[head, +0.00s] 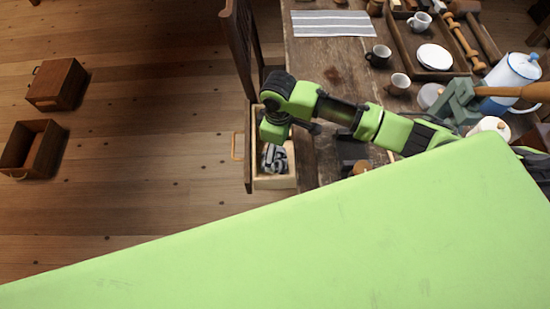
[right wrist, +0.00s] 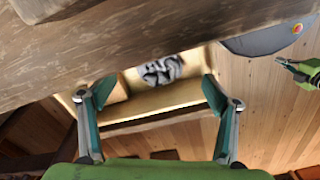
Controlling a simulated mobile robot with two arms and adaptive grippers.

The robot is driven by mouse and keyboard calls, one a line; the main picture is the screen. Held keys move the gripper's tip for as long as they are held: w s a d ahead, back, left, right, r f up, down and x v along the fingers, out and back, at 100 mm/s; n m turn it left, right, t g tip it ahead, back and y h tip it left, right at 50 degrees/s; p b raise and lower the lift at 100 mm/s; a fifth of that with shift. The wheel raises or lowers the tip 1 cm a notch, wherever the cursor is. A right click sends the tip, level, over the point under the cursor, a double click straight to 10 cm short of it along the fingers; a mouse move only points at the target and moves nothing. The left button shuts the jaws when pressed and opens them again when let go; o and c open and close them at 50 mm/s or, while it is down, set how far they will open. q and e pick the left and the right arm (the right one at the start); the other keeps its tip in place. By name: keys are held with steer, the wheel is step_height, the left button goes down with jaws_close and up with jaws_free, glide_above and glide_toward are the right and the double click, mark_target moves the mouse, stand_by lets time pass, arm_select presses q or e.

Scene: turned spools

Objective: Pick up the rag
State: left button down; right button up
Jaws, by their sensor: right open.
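The rag (head: 274,158) is a crumpled grey, white and dark striped cloth. It lies in an open, light-wood drawer (head: 275,183) at the table's left edge. In the right wrist view the rag (right wrist: 162,70) lies in one compartment, beside a divider. My right gripper (right wrist: 148,93) is open and empty, its fingers wide apart, with the rag between and beyond them. In the head view my right wrist hangs over the drawer and hides its far part and the fingers. A small green part at the wrist view's right edge looks like my left gripper (right wrist: 290,68); its opening is unclear.
The table (head: 340,75) carries a striped cloth (head: 332,23), cups, a tray (head: 407,50) with a white plate, turned wooden pieces and a blue-white pot (head: 512,75). A chair (head: 240,45) stands beyond the drawer. Two wooden boxes (head: 57,84) (head: 32,148) lie on the otherwise clear floor.

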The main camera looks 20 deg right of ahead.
mark_target(276, 159)
steer(key=f, duration=0.3)
steer(key=shift+w+a+f, duration=0.1)
steer(key=shift+w+a, duration=0.05)
steer(key=shift+a, duration=0.05)
steer(key=f, duration=0.2)
steer(key=shift+w+a+f, duration=0.15)
steer(key=shift+w+f, duration=0.05)
steer(key=shift+f, duration=0.65)
arm_select(q)
steer(key=shift+w+d, duration=0.4)
steer(key=shift+w, duration=0.2)
steer(key=shift+w+d, duration=0.4)
steer(key=shift+w, duration=0.2)
arm_select(e)
steer(key=c, duration=0.8)
